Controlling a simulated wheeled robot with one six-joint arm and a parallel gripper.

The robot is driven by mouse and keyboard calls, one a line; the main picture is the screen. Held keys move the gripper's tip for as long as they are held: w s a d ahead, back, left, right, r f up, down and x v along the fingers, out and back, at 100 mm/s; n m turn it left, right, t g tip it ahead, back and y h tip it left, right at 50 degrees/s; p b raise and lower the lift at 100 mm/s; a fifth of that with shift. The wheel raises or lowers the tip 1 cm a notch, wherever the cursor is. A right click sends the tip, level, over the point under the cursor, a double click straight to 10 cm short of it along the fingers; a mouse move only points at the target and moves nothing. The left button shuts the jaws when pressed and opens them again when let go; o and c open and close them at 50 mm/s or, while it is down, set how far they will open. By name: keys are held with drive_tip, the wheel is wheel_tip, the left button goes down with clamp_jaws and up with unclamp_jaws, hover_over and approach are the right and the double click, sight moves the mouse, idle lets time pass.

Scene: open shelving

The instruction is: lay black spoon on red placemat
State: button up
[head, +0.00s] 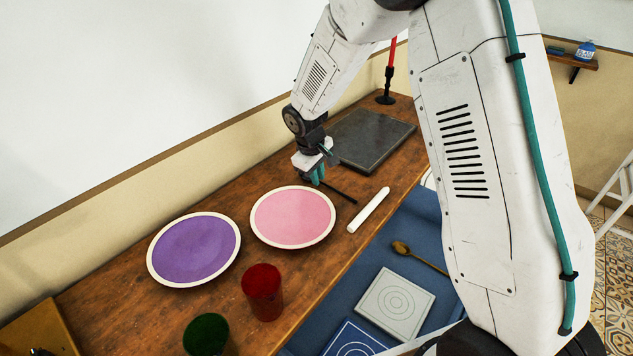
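A thin black handle (341,192), which looks like the black spoon's, slants over the wooden shelf between the pink plate and the white stick. Its upper left end is hidden at my gripper, and I see no bowl. My gripper (317,177) points down with its teal fingertips at that end, low over the shelf. I cannot tell whether the fingers are shut on the handle or only beside it. No red placemat shows in this view.
A pink plate (293,217), a purple plate (194,249), a red cup (262,291) and a green cup (206,336) stand nearby. A white stick (369,210) lies right. A dark slab (372,139) lies behind. A blue surface (405,225) holds a brown spoon (418,257) and coasters (396,302).

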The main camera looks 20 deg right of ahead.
drive_tip(key=shift+f, duration=0.3)
clamp_jaws()
drive_tip(key=shift+r, duration=0.1)
drive_tip(key=shift+v, duration=0.8)
wheel_tip(320, 180, up, 2)
drive_tip(key=shift+s+d+r, duration=0.1)
drive_tip(key=shift+s+d, duration=0.05)
drive_tip(key=shift+d, duration=0.05)
drive_tip(key=s, duration=1)
drive_tip(key=s+r, duration=0.1)
drive_tip(key=s, duration=0.4)
drive_tip(key=shift+s+d, duration=0.2)
drive_tip(key=shift+s, duration=0.05)
